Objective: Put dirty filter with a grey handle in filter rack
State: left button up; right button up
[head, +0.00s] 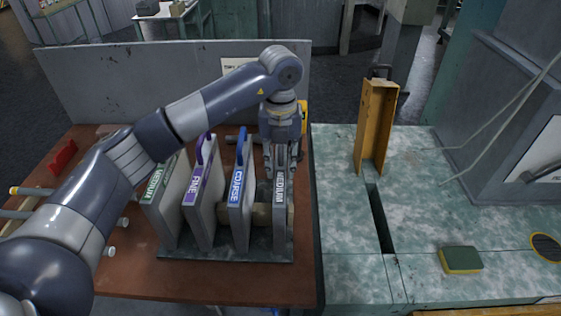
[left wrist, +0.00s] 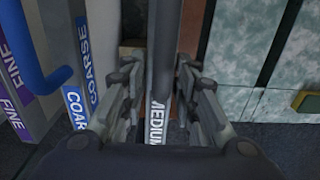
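The grey-handled filter (head: 279,205), a flat grey panel labelled MEDIUM, stands upright at the right end of the filter rack (head: 225,255). Its grey edge and label also show in the left wrist view (left wrist: 157,118). My left gripper (head: 281,165) points down over its top, with fingers on both sides of the grey handle (left wrist: 166,50). Whether both fingers press on it I cannot tell. The gripper hides most of the handle in the head view. The panel's lower end is down at the rack. My right gripper is not in view.
Filters with green (head: 165,200), purple (head: 200,200) and blue (head: 239,195) labels stand to the left in the rack. A yellow upright frame (head: 375,130), a narrow slot (head: 380,220) and a green-yellow sponge (head: 459,260) are on the mottled bench at right.

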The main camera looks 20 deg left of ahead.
pick_arm(q)
jog(key=shift+o, duration=0.5)
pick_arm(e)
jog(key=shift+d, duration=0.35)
pick_arm(q)
jog(key=shift+r, duration=0.55)
notch_tip(320, 180, up, 10)
jog(key=shift+f+b, duration=0.15)
jog(key=shift+b, duration=0.6)
jog(key=shift+r, duration=0.75)
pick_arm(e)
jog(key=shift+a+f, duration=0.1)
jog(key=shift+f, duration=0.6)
